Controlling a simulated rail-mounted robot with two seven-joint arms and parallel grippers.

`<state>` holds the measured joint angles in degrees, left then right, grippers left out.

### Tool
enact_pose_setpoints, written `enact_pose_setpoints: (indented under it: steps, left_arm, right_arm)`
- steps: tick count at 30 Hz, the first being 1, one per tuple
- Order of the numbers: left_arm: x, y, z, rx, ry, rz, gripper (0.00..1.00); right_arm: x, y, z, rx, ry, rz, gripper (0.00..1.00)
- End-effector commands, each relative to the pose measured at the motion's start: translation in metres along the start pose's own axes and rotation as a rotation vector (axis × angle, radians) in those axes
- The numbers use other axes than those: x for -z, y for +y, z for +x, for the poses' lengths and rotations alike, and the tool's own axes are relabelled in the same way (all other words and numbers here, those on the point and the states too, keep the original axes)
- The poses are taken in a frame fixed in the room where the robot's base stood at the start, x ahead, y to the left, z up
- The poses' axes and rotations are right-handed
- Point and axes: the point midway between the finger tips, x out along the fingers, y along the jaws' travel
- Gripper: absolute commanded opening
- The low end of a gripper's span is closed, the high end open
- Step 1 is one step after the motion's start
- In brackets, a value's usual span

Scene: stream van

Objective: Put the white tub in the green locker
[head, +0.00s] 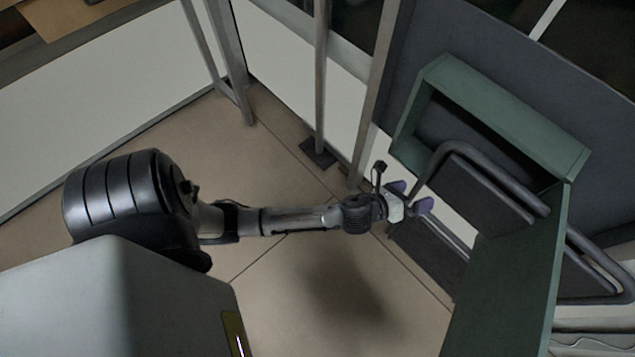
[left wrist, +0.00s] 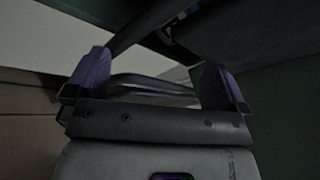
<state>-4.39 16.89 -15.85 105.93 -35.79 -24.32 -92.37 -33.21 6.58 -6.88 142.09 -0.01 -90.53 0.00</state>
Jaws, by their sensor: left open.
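A green box-like frame (head: 510,112), which looks like the green locker, is at the upper right in the head view. A long green panel (head: 512,275) stands below it. My left gripper (head: 411,197) is open, just left of the frame's lower corner and beside a bent grey tube. In the left wrist view its two purple fingers (left wrist: 155,80) stand wide apart, with no object held between them; grey tubes show beyond. I cannot make out the white tub in either view. My right gripper is not in view.
A folding chair-like thing with a grey tube frame (head: 460,150) and dark panels is close to my left gripper, in front of the green frame. Metal posts (head: 320,80) stand at the back. The tan floor (head: 320,290) below my left arm is clear.

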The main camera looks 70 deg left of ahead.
Motion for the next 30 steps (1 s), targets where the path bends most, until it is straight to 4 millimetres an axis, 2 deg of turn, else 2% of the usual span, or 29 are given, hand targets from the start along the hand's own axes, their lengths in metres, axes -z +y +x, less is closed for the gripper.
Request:
enact_pose_setpoints:
  steps: [3, 6, 9, 13, 15, 18, 21, 25, 30]
  left_arm:
    - [0.016, 0.02, -0.048, -0.226, 0.037, -0.517, 1.0]
    - [0.03, 0.034, -0.093, -0.439, 0.033, -0.94, 1.0]
    - [0.045, 0.041, -0.139, -0.658, -0.002, -1.306, 1.0]
    - [0.059, 0.042, -0.195, -0.924, -0.085, -1.664, 1.0]
    - [0.064, 0.039, -0.221, -1.046, -0.138, -1.8, 1.0]
    - [0.067, 0.035, -0.249, -1.184, -0.209, -1.936, 1.0]
    - [0.069, 0.032, -0.267, -1.276, -0.265, -2.013, 1.0]
    - [0.07, 0.03, -0.279, -1.335, -0.303, -2.056, 1.0]
    - [0.07, 0.03, -0.28, -1.344, -0.311, -2.065, 1.0]
  right_arm:
    - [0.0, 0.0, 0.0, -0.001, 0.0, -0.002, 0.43]
    - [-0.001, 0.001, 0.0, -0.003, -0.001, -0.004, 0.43]
    - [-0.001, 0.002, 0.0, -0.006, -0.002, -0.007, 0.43]
    - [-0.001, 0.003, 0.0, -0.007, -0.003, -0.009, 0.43]
    - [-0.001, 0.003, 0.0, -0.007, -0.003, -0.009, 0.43]
    - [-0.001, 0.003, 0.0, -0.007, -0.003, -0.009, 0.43]
    - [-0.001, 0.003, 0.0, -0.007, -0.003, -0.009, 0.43]
    - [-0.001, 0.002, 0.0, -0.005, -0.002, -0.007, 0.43]
    - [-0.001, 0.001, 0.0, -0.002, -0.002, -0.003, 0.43]
